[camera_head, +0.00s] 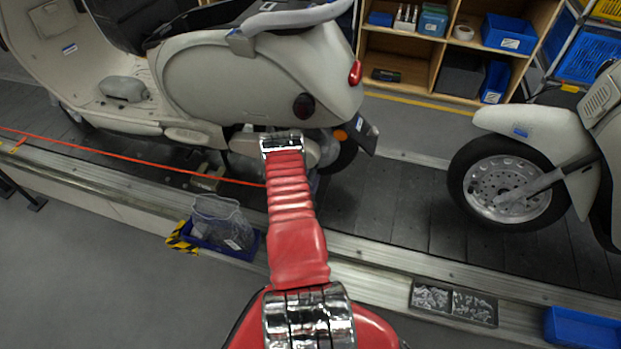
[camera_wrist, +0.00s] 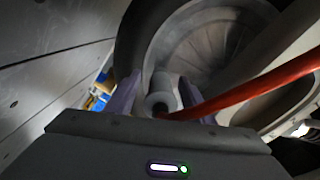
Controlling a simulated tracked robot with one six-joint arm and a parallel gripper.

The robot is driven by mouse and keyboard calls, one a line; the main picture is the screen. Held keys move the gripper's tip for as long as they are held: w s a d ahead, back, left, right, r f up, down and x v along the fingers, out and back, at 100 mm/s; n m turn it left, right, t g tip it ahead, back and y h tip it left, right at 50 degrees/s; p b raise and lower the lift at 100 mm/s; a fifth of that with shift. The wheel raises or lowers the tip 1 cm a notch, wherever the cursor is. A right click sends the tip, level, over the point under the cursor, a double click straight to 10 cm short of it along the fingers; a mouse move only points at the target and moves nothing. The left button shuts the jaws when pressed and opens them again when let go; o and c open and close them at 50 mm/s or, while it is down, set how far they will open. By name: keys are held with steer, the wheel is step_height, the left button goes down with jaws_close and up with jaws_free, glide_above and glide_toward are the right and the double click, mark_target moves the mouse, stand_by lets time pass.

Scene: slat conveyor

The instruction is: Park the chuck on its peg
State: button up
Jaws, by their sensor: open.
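In the wrist view, the two fingers of my gripper (camera_wrist: 160,103) stand apart. Between them is a grey cylinder (camera_wrist: 162,82) with a dark round opening facing me, which looks like the chuck. A red hose (camera_wrist: 250,88) runs from the right to its near end. I cannot tell whether the fingers touch the cylinder. A wheel with a grey rim (camera_wrist: 215,38) is close behind it. In the head view, the red hose (camera_head: 130,158) stretches from the left edge to my arm's end, low beside the scooter. My arm hides the chuck there. I cannot make out the peg.
A pale scooter (camera_head: 235,80) stands on the slat conveyor (camera_head: 405,205), with another scooter's wheel (camera_head: 500,185) at right. A blue tray holding a mesh bag (camera_head: 215,222) and a bin of small parts (camera_head: 450,300) sit along the conveyor's near edge. Shelves (camera_head: 450,65) stand behind.

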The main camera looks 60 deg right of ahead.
steer(key=shift+d, duration=0.55)
steer(key=shift+w, duration=0.1)
steer(key=shift+c, duration=0.2)
stand_by(0.6)
jaws_close()
stand_by(0.4)
steer(key=shift+a, duration=0.4)
steer(key=shift+a, duration=0.35)
steer(key=shift+a, duration=0.3)
steer(key=shift+s+a, duration=0.2)
steer(key=shift+a, duration=0.15)
steer(key=shift+a, duration=0.35)
